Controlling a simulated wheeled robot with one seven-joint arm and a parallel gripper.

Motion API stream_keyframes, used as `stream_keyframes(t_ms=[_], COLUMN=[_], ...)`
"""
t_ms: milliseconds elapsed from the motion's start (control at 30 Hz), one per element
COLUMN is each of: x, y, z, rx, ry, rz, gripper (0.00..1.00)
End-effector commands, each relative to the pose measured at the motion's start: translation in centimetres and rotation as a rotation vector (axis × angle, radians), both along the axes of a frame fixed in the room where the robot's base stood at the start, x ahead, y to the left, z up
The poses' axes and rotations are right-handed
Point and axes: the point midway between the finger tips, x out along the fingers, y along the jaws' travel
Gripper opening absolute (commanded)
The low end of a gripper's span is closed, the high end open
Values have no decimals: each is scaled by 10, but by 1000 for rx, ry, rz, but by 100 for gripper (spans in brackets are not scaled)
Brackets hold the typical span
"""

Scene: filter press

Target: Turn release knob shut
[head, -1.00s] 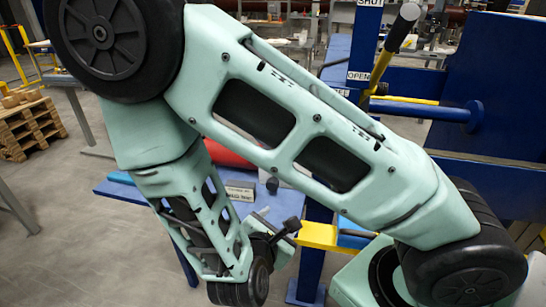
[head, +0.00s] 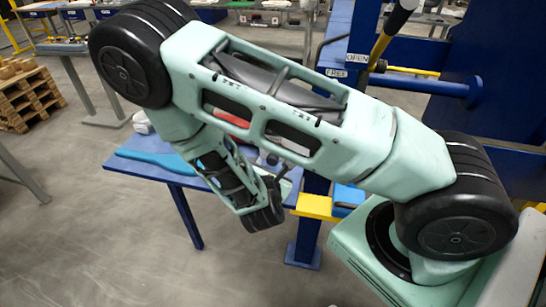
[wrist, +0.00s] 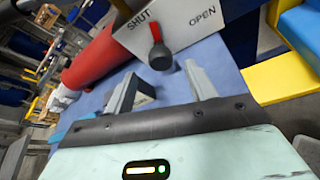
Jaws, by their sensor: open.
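The release knob (wrist: 160,57) shows in the wrist view as a black rounded end on a short red stem. It stands in front of a pale plate (wrist: 183,20) marked SHUT on the left and OPEN on the right. The knob appears between the two words, nearer SHUT; its exact setting is unclear. My gripper (wrist: 162,82) is open, one grey finger to the left and one to the right. The knob appears between the fingers, just beyond their tips, with no contact visible. In the head view my own arm mostly hides this area.
A red cylinder (wrist: 95,62) lies left of the plate on a blue table (head: 160,176). A yellow block (head: 314,207) and blue block (head: 349,195) sit to the right.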

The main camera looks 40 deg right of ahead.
Motion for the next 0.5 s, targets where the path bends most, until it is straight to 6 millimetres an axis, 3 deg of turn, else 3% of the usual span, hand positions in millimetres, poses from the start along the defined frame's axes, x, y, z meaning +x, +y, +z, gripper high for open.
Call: stream_keyframes(t_ms=[200, 500], x=[28, 47], y=[-28, -45], z=[-13, -24], rx=[-3, 0], ry=[0, 0], rz=[-2, 0], gripper=[56, 56])
